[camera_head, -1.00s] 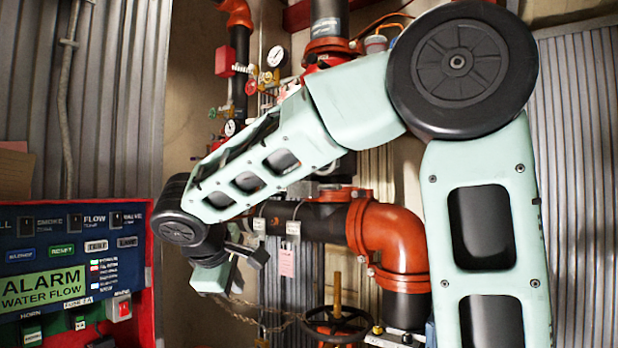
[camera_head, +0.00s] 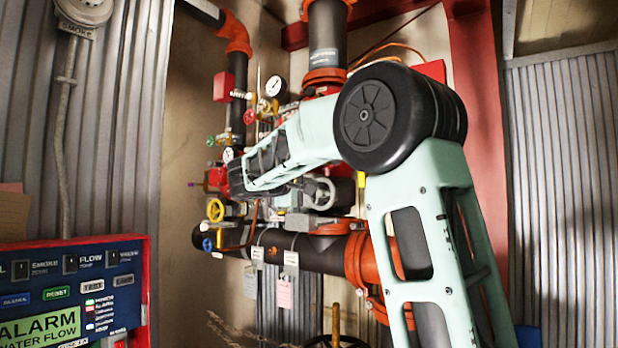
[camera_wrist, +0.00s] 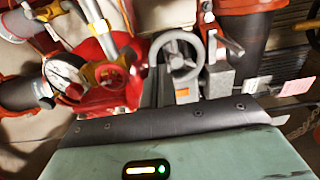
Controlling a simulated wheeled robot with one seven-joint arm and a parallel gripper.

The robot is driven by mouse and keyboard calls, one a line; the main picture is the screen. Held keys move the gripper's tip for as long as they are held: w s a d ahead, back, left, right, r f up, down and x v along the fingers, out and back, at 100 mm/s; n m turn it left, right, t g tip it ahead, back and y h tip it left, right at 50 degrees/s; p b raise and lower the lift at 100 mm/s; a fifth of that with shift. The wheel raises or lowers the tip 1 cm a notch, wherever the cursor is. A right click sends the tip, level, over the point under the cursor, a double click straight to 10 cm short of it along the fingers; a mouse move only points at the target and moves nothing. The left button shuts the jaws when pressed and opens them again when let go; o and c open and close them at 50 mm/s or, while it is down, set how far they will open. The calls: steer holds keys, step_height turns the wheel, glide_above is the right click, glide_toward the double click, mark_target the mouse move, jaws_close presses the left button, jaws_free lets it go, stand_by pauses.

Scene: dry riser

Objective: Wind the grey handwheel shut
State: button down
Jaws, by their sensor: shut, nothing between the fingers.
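The grey handwheel (camera_head: 319,194) is on the valve assembly, just below my forearm in the head view. In the wrist view the grey handwheel (camera_wrist: 179,58) is at upper centre, with its rim, spokes and hub facing me. The pale green housing of my gripper (camera_wrist: 190,153) fills the bottom of the wrist view, below the wheel. My fingers are hidden in both views, so contact with the wheel cannot be made out. My gripper is shut and holds nothing.
A yellow handwheel (camera_head: 215,210) and a blue one (camera_head: 207,245) stand left of the grey wheel. A pressure gauge (camera_wrist: 65,75) and red fittings crowd the wrist view's left. A black pipe (camera_head: 320,255) runs below. The alarm panel (camera_head: 70,290) is at lower left.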

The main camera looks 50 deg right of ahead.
step_height(320, 180, up, 2)
steer(key=w+d+p, duration=0.2)
steer(key=p, duration=0.1)
steer(key=b, duration=0.9)
glide_toward(331, 194)
steer(key=w+d+f, duration=0.4)
steer(key=s+r, duration=0.1)
steer(key=s+d+r+p, duration=0.1)
steer(key=s+r, duration=0.1)
steer(key=shift+s+d+r, duration=0.1)
steer(key=shift+d+r, duration=0.15)
steer(key=shift+r, duration=0.05)
steer(key=shift+s+d+r, duration=0.1)
steer(key=shift+s+r, duration=0.15)
steer(key=shift+r, duration=0.05)
steer(key=shift+d+f, duration=0.1)
steer(key=shift+d, duration=0.55)
